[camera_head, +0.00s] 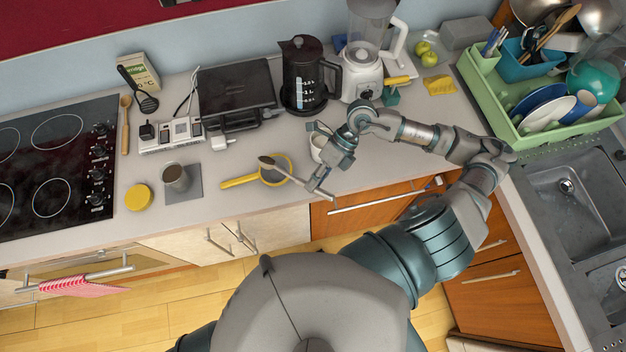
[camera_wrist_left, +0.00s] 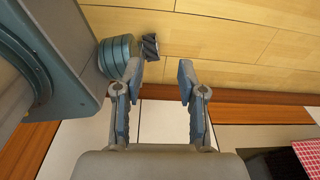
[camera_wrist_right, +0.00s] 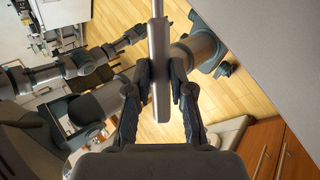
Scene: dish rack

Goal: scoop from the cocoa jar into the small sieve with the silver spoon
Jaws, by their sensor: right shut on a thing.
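My right gripper (camera_head: 318,183) is shut on the handle of the silver spoon (camera_head: 296,180). The handle (camera_wrist_right: 159,65) also shows between the fingers in the right wrist view. The spoon's bowl lies over the small sieve (camera_head: 281,164), seen from above; the height between them is hard to tell, and so is what the bowl holds. The sieve has a yellow handle pointing left. The open cocoa jar (camera_head: 175,174) stands upright on a grey mat (camera_head: 190,193), left of the sieve. My left gripper (camera_wrist_left: 160,78) is open and empty, away from the counter top.
A yellow lid (camera_head: 138,197) lies left of the jar. A black grill (camera_head: 236,88), kettle (camera_head: 304,80) and blender (camera_head: 362,75) line the back. The stove is left; the green dish rack (camera_head: 487,88) is right.

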